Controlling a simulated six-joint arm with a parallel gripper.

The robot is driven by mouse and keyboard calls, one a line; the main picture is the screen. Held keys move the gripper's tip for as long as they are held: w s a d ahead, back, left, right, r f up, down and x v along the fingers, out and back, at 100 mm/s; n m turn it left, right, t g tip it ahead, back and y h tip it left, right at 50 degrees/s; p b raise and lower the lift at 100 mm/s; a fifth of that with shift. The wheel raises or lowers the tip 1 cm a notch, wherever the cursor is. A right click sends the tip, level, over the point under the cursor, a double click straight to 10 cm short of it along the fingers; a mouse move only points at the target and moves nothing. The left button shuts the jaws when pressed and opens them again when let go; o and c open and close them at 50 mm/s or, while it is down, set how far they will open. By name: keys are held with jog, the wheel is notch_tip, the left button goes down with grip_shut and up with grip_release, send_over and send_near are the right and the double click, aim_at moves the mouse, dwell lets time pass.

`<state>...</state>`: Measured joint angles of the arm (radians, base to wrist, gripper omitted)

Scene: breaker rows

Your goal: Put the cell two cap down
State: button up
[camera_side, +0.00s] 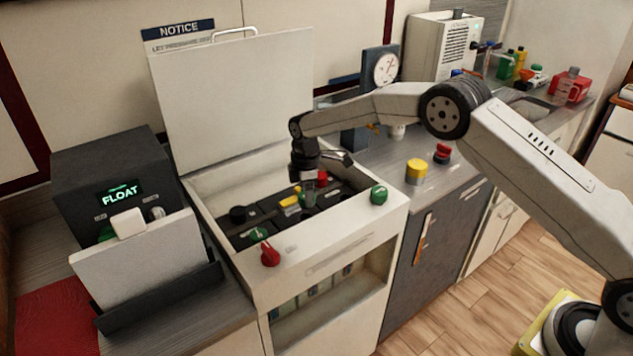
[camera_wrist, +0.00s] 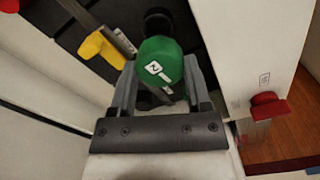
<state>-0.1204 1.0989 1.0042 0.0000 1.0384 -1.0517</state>
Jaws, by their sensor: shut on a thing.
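A green cap with a white label reading 2 (camera_wrist: 158,62) sits between the jaws of my gripper (camera_wrist: 160,92) in the wrist view. The jaws are shut on its sides. In the side view my gripper (camera_side: 308,186) points down into the open white cabinet (camera_side: 330,242), over its dark cells. The cap's underside is hidden, so I cannot tell whether it touches a cell. A black round cap (camera_wrist: 158,22) shows just beyond it. A yellow piece (camera_wrist: 100,48) lies to its left, also seen in the side view (camera_side: 290,202).
A green cap (camera_side: 379,194) stands at the cabinet's right rim. Another green cap (camera_side: 258,234) and a red knob (camera_side: 269,254) are at the front left. The raised lid (camera_side: 235,95) stands behind. A dark box reading FLOAT (camera_side: 120,193) stands left.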

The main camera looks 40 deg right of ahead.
jog(key=shift+s+d+r, duration=0.15)
jog(key=shift+s+r, duration=0.05)
jog(key=shift+r, duration=0.25)
jog(key=s+d+r, duration=0.2)
jog(key=s+r, duration=0.2)
jog(key=s, duration=0.3)
jog(key=s+d+r+m, duration=0.1)
jog(key=s+r, duration=0.3)
jog(key=s, duration=0.4)
jog(key=s+d+r, duration=0.3)
jog(key=s+r, duration=0.1)
jog(key=s, duration=0.4)
jog(key=shift+s+r+m, duration=0.15)
jog(key=shift+r+m, duration=0.2)
jog(key=shift+m, duration=0.05)
jog(key=shift+d, duration=0.1)
jog(key=w+f, duration=0.2)
jog(key=w, duration=0.2)
jog(key=w+f, duration=0.3)
jog(key=w, duration=0.1)
jog(key=w+f, duration=0.3)
jog(key=w, duration=0.1)
jog(key=shift+w, duration=0.2)
jog(key=shift+w+f, duration=0.6)
jog(key=shift+f, duration=0.05)
